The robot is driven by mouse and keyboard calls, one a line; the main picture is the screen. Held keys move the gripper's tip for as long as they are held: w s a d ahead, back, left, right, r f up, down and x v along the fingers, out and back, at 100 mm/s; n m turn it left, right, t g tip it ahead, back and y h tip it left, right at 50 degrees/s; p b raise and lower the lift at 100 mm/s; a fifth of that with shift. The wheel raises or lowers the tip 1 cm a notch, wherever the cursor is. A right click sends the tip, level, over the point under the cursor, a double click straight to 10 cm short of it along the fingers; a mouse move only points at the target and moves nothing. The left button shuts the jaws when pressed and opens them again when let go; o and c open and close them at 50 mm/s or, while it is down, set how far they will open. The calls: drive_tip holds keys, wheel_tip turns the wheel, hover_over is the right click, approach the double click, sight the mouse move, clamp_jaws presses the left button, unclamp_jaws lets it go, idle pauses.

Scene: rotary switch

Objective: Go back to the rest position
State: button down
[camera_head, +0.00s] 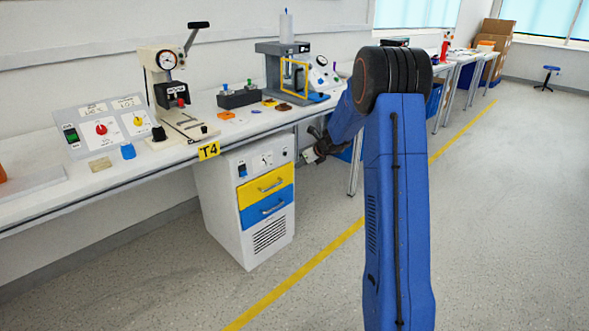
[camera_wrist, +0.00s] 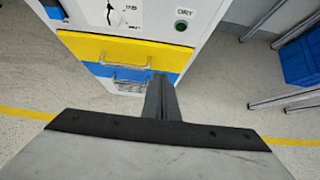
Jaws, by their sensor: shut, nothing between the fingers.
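My gripper (camera_head: 308,156) is in front of and to the right of the white cabinet (camera_head: 222,200) under the bench. In the wrist view its two dark fingers (camera_wrist: 160,80) are together with nothing between them. They appear in front of the yellow drawer (camera_wrist: 125,52) and the blue drawer (camera_wrist: 115,72). The cabinet's upper panel has a rotary dial (camera_head: 266,159), partly cut off at the top of the wrist view (camera_wrist: 114,14). A green button (camera_wrist: 181,26) marked DRY is at the panel's right. The gripper appears apart from the cabinet.
The bench (camera_head: 120,177) above carries a control box (camera_head: 105,125) with red and yellow knobs, a press (camera_head: 165,95) and other devices. Table legs (camera_wrist: 285,100) and a blue crate (camera_wrist: 302,58) stand to the right. The floor (camera_head: 500,230) at right is clear.

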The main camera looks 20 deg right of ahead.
drive_tip(key=shift+v, duration=1.25)
drive_tip(key=s+a+r+n+g, duration=0.1)
drive_tip(key=s+a+r+n, duration=0.45)
drive_tip(key=s, duration=0.35)
drive_tip(key=s+a+r+n+g, duration=0.1)
drive_tip(key=s+a+r+n, duration=0.3)
drive_tip(key=s+a+n, duration=0.3)
drive_tip(key=s+a+r+n, duration=0.4)
drive_tip(key=s+a+r, duration=0.15)
drive_tip(key=s, duration=0.45)
drive_tip(key=s+a+f+n+g+h, duration=0.1)
drive_tip(key=s+f+n+h, duration=0.2)
drive_tip(key=s+n, duration=1.2)
drive_tip(key=s, duration=1.5)
drive_tip(key=shift+s+g, duration=0.3)
drive_tip(key=shift+a+n, duration=0.1)
drive_tip(key=shift+n, duration=0.15)
